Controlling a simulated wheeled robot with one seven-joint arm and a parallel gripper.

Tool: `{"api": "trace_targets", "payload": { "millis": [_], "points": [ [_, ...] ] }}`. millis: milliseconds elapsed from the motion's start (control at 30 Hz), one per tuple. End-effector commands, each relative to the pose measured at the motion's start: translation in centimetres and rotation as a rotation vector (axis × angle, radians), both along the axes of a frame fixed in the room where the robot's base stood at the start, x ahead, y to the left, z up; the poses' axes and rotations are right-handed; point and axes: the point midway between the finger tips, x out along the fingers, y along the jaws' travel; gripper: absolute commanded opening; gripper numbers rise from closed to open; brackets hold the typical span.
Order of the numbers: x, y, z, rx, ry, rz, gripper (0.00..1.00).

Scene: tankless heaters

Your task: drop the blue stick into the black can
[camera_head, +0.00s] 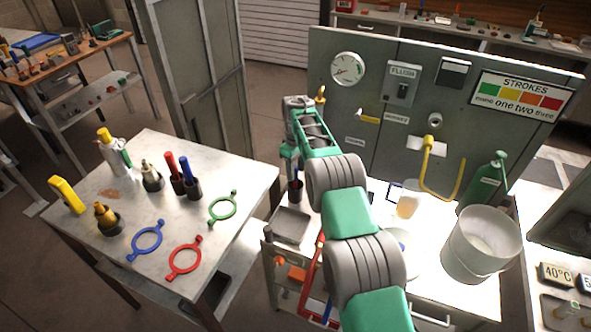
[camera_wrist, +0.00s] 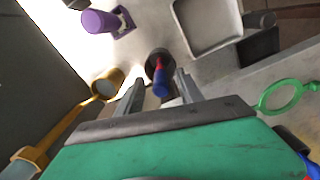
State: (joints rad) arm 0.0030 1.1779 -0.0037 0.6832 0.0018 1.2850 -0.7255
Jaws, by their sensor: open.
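My gripper (camera_wrist: 158,84) is open, pointing down, with one finger on each side of a short stick. The stick's near end is blue (camera_wrist: 160,89); a red part shows beyond it. It stands over or in a small black can (camera_wrist: 152,58); I cannot tell how deep it sits. In the head view the black can (camera_head: 296,192) is on the bright bench, below my gripper (camera_head: 291,160), with a dark reddish tip above its rim. On the left table, a red stick (camera_head: 170,162) and a blue stick (camera_head: 185,165) stand in black holders.
A grey tray (camera_head: 291,225) lies close to the can. A purple cup (camera_wrist: 98,21) and a yellow pipe (camera_wrist: 60,130) are nearby. A grey panel (camera_head: 450,120) rises behind the bench, and a white bucket (camera_head: 482,245) stands at right. The left table (camera_head: 243,165) has free room on its right.

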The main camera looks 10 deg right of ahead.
Motion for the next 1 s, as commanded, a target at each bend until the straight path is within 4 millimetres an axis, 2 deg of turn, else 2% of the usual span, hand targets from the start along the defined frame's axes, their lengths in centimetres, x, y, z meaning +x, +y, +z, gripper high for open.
{"api": "trace_targets", "payload": {
  "millis": [767, 867, 967, 1000],
  "points": [
    [0.0, 0.0, 0.1, 0.0, 0.0, 0.0, 0.44],
    [-0.1, 0.0, 1.5, 0.0, -0.012, -0.015, 0.44],
    [-0.7, 0.0, 5.0, 0.001, -0.038, -0.056, 0.44],
    [-1.3, 0.0, 6.8, 0.002, -0.053, -0.08, 0.44]
  ]
}}
